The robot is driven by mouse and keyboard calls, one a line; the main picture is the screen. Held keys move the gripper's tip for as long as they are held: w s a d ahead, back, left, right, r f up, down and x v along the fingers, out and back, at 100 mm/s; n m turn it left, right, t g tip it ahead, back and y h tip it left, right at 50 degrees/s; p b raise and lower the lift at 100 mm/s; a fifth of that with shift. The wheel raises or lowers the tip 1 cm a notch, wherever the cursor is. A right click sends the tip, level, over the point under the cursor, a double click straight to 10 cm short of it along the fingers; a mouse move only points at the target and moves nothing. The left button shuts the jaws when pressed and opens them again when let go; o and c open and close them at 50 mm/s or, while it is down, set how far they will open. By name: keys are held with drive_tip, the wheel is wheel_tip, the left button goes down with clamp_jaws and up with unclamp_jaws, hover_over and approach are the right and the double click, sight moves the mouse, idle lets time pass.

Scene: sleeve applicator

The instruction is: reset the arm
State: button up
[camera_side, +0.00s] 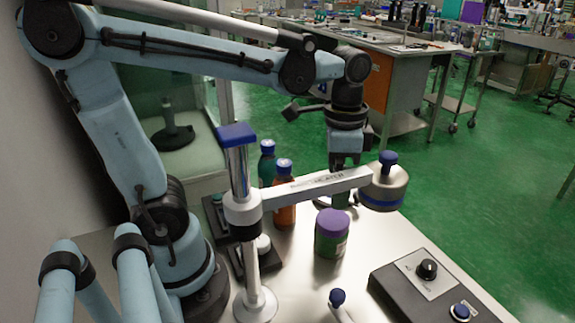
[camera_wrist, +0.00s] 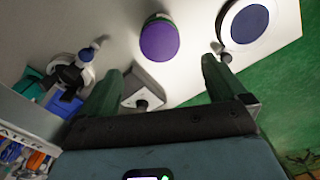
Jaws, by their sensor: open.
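My gripper (camera_side: 341,200) hangs pointing down over the table, behind the applicator's grey horizontal arm (camera_side: 318,186), which hides part of it. In the wrist view its two green fingers stand wide apart with nothing between them (camera_wrist: 162,68). A green jar with a purple lid (camera_side: 331,232) stands upright on the table, in front of my gripper in the side view. Its purple lid (camera_wrist: 159,40) shows beyond the fingertips in the wrist view. The applicator has a blue-capped column (camera_side: 238,160) and a round metal head (camera_side: 384,190) with a blue knob, close to the right of my gripper.
A teal bottle (camera_side: 267,168) and an orange bottle (camera_side: 284,208), both blue-capped, stand left of my gripper. A dark control box (camera_side: 395,285) with a black knob and blue button sits front right. Some tabletop (camera_side: 375,240) between jar and box is bare. A wall borders the left.

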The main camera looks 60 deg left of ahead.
sight(334, 219)
drive_tip(key=shift+f, duration=6.05)
drive_tip(key=shift+r, duration=0.15)
wheel_tip(334, 219, up, 12)
wheel_tip(334, 219, down, 12)
drive_tip(key=shift+f, duration=0.25)
wheel_tip(334, 219, up, 26)
